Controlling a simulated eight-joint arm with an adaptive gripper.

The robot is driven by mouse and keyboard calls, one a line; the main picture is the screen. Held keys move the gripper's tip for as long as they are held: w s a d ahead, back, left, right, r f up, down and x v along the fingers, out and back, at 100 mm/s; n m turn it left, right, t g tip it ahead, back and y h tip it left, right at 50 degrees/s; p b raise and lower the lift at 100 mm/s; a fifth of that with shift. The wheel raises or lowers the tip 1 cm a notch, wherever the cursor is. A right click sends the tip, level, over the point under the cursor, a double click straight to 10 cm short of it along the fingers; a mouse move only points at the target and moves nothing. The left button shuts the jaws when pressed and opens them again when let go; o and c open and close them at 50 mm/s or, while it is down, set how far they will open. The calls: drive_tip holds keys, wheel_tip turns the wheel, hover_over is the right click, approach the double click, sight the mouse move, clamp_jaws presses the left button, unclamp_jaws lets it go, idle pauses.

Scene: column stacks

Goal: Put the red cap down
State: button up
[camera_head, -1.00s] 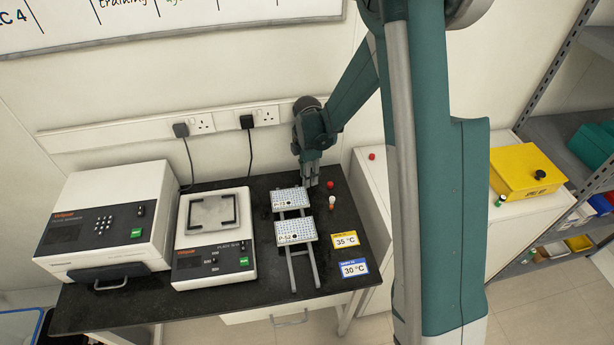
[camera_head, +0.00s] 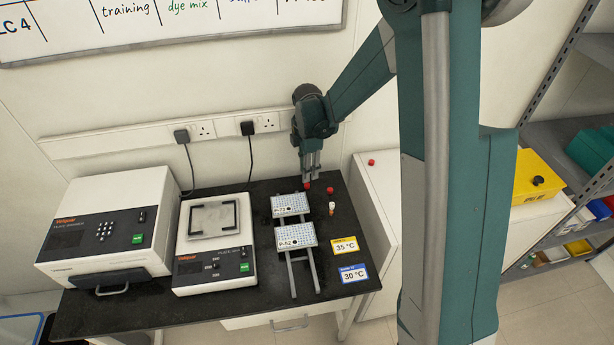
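My gripper (camera_head: 312,178) points down over the back of the black bench, right of the plate rack. Its fingers look apart. A small red cap (camera_head: 307,186) shows just below the fingertips, toward the left finger; it appears to be on the bench, though the gap is too small to judge. A second red cap (camera_head: 330,190) sits on the bench a little to the right, behind a small tube with an orange-red band (camera_head: 332,208). A third red cap (camera_head: 371,162) lies on the white cabinet.
Plates P-73 (camera_head: 289,205) and P-52 (camera_head: 295,236) sit on a rail rack. Temperature cards, 35 °C (camera_head: 345,245) and 30 °C (camera_head: 353,273), lie at the bench's right edge. Two white instruments (camera_head: 105,228) (camera_head: 214,240) fill the left. My arm blocks the right-centre view.

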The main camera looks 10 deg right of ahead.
drive_tip(key=shift+r, duration=2.9)
drive_tip(key=s+d+r+m+t, duration=0.35)
drive_tip(key=s+r+m, duration=0.55)
drive_tip(key=s+r, duration=0.6)
drive_tip(key=s+d+r+m+t, duration=0.1)
drive_tip(key=s+r+m+t, duration=0.1)
drive_tip(key=s+m, duration=0.4)
drive_tip(key=s+d+r+m+t, duration=0.1)
drive_tip(key=s+d+r+m, duration=0.1)
drive_tip(key=s+m, duration=0.4)
drive_tip(key=shift+s+d+r+t, duration=0.25)
drive_tip(key=shift+s+r+t, duration=0.15)
drive_tip(key=shift+s, duration=2.2)
